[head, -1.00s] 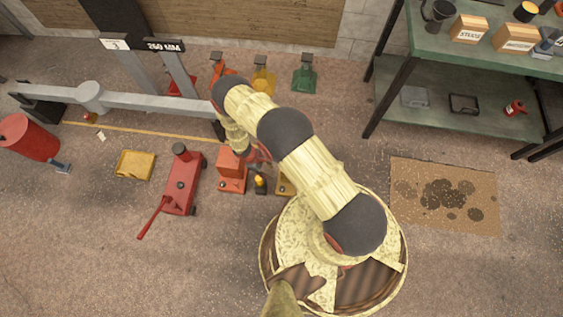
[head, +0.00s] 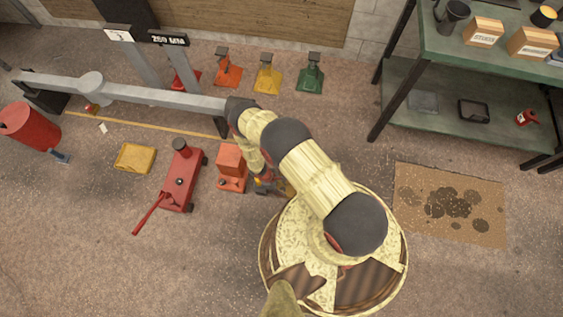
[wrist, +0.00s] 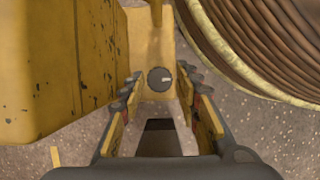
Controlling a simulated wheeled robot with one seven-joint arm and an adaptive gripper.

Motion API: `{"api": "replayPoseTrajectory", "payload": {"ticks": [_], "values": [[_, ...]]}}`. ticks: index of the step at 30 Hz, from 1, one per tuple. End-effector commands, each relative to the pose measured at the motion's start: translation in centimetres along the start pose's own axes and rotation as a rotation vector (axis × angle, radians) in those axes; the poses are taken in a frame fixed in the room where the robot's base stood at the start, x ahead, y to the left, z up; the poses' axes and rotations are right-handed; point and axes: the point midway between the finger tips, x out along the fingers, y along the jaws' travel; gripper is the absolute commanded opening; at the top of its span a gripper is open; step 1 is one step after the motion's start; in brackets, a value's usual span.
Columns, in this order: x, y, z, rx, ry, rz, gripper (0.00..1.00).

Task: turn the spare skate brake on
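In the wrist view a yellow skate (wrist: 148,50) with a worn yellow block (wrist: 55,70) beside it on the left shows below my gripper. A round dark grey knob (wrist: 159,79) with a pale pointer mark sits on its flat yellow plate. The pointer aims to the right. My gripper (wrist: 160,88) is open, with one finger on each side of the knob and clear gaps to it; the depth between them is hard to judge. In the head view my arm largely hides the gripper and this skate.
An orange-red jack unit (head: 231,165) stands just left of my gripper, and a red trolley jack (head: 181,180) further left. A yellow pad (head: 135,158) lies beyond it. A green shelf bench (head: 470,120) stands right. Floor by the stained mat (head: 410,225) is clear.

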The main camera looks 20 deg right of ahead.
Motion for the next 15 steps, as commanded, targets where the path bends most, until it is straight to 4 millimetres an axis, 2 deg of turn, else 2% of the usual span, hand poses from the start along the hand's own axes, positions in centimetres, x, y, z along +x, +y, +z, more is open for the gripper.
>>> {"api": "replayPoseTrajectory", "payload": {"ticks": [9, 15], "values": [[0.30, 0.03, -0.02, 0.000, 0.001, 0.001, 0.33], [0.29, 0.02, -0.02, 0.000, 0.001, 0.000, 0.22]]}}
